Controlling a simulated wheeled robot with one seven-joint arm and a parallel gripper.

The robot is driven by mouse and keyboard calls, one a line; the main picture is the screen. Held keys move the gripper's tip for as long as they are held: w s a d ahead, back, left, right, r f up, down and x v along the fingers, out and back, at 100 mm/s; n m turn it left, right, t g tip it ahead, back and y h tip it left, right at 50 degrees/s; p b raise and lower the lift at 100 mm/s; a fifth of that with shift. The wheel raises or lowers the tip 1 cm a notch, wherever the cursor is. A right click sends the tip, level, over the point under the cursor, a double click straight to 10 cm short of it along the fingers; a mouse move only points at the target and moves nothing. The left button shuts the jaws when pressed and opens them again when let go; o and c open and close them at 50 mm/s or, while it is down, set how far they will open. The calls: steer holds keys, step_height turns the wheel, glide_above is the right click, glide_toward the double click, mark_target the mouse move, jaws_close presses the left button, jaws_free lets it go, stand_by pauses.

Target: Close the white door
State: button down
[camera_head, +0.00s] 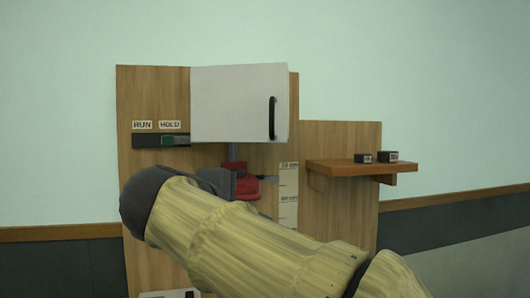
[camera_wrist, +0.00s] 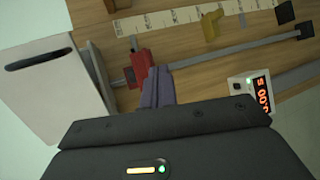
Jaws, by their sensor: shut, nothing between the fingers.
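The white door (camera_head: 232,104) with its black upright handle (camera_head: 272,118) is on the upper part of the wooden panel in the head view. Its right side looks taller than its left and stands out from the panel, so it appears partly open. In the wrist view the white door (camera_wrist: 50,98) is at the left, with its dark handle (camera_wrist: 40,60). My gripper (camera_wrist: 158,88) is shut and empty, to the right of the door in the wrist view and apart from it. In the head view my own arm hides the fingertips.
A red block (camera_wrist: 139,68) sits on a grey rail (camera_wrist: 230,50) just beyond my fingertips. A yellow piece (camera_wrist: 211,26) and a lit display (camera_wrist: 262,94) are further right. A wooden shelf (camera_head: 350,167) with small dark blocks juts out at the right. A RUN/HOLD slider (camera_head: 168,141) is left below the door.

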mark_target(271, 118)
steer(key=s+r+t, duration=0.1)
steer(key=s+r, duration=0.1)
steer(key=r, duration=0.3)
steer(key=s+r+m+t+h, duration=0.1)
steer(key=s+r, duration=0.2)
steer(key=r, duration=0.3)
steer(key=s+r+h+p, duration=0.1)
steer(key=s+r, duration=0.1)
steer(key=r, duration=0.3)
steer(key=shift+s+r+m+t, duration=0.3)
steer(key=shift+r+m+t, duration=0.05)
steer(key=shift+m+t, duration=0.05)
steer(key=p+x, duration=0.6)
steer(key=x, duration=0.7)
steer(key=shift+w+r, duration=0.1)
steer(key=shift+r, duration=0.05)
steer(key=shift+w+d+p, duration=0.3)
steer(key=shift+w+p, duration=0.05)
steer(key=shift+p, duration=0.05)
steer(key=shift+s, duration=0.2)
steer(key=shift+w, duration=0.2)
